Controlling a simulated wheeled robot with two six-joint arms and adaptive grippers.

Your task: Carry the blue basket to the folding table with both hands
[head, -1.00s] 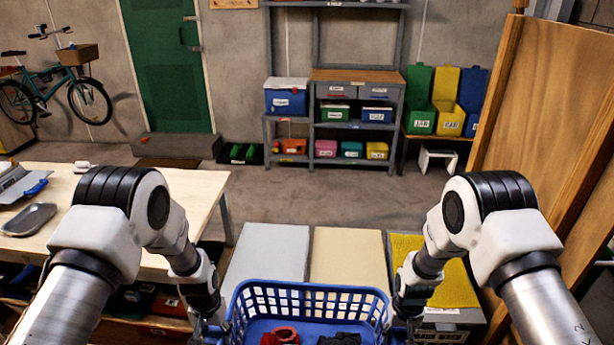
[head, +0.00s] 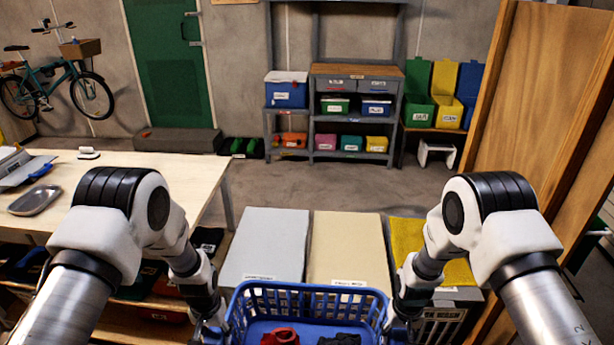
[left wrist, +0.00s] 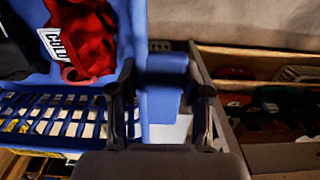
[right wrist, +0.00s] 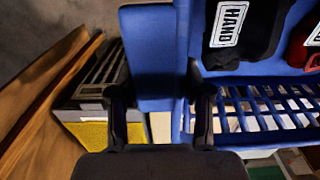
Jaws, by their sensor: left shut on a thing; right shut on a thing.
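The blue basket (head: 308,297) is at the bottom centre of the head view, between my two arms. It holds a red cloth (head: 281,337) and a dark cloth (head: 339,339); its lower part is cut off by the frame. My left gripper (head: 210,330) is shut on the basket's left side wall, which shows between its fingers in the left wrist view (left wrist: 165,90). My right gripper (head: 402,326) is shut on the right side wall, seen in the right wrist view (right wrist: 160,90). A pale-topped table (head: 185,180) stands at the left; I cannot tell whether it folds.
Grey (head: 265,240), cream (head: 348,245) and yellow-topped (head: 407,236) bins stand just beyond the basket. A tall wooden panel (head: 535,100) rises at the right. A grey tray (head: 34,200) lies on the table. Open floor (head: 320,187) lies between the bins and the back shelf (head: 355,110).

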